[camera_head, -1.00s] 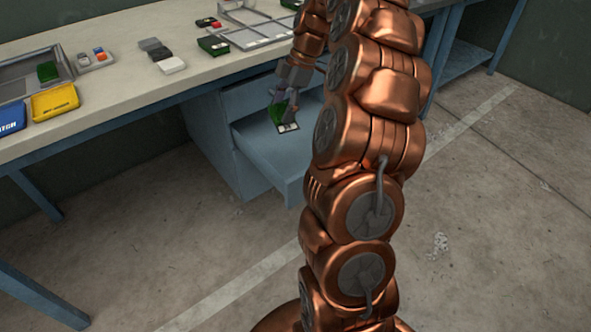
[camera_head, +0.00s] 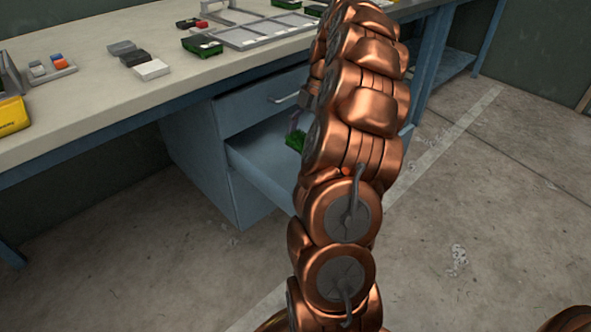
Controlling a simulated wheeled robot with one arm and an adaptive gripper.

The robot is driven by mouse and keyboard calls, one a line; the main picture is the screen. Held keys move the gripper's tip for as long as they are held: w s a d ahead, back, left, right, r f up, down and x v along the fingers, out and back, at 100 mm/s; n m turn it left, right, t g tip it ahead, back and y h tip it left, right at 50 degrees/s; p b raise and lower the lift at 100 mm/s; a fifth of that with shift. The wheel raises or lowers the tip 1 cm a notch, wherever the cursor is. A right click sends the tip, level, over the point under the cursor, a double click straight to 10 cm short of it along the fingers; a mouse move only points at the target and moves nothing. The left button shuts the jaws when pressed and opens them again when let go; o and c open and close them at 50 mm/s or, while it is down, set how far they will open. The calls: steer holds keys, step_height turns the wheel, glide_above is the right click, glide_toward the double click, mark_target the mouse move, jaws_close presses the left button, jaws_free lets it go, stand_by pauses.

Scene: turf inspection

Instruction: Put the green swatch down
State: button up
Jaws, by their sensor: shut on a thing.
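The green swatch (camera_head: 295,140) shows in the head view at the open lower drawer, just left of my copper arm. Part of it is hidden behind the arm. My gripper (camera_head: 294,123) is mostly hidden by the arm; only a grey part shows just above the swatch. It is shut on the green swatch. I cannot tell whether the swatch touches the drawer floor.
The open drawer (camera_head: 262,172) juts from a blue cabinet under the bench (camera_head: 100,100). On the bench are a divided grey tray (camera_head: 262,33), a green-sided block (camera_head: 202,46), several grey and white blocks (camera_head: 152,69) and a yellow tray (camera_head: 13,115).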

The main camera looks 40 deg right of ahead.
step_height(320, 180, down, 10)
steer(key=b, duration=0.2)
steer(key=shift+r+b, duration=0.1)
steer(key=shift+b, duration=0.3)
steer(key=o, duration=0.8)
steer(key=shift+o, duration=0.2)
steer(key=p+v, duration=0.3)
steer(key=v, duration=0.9)
steer(key=shift+p, duration=0.4)
